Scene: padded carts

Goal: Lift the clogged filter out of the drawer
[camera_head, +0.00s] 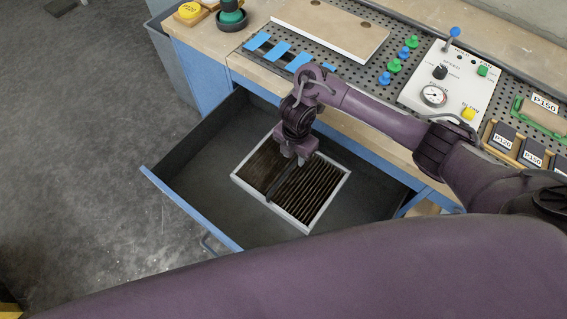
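The clogged filter (318,197), a pleated brown-black panel in a pale frame, lies flat in the open drawer (200,165). A dark bar runs across the middle of the filter. My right gripper (293,158) points down over the far part of the filter, near the end of that bar. My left gripper is not in view.
The workbench (237,62) with a perforated top stands behind the drawer. It holds a white control box (450,80), blue and green knobs, a wooden board (330,25) and labelled blocks (531,152). The drawer floor left of the filter is bare. Grey floor lies to the left.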

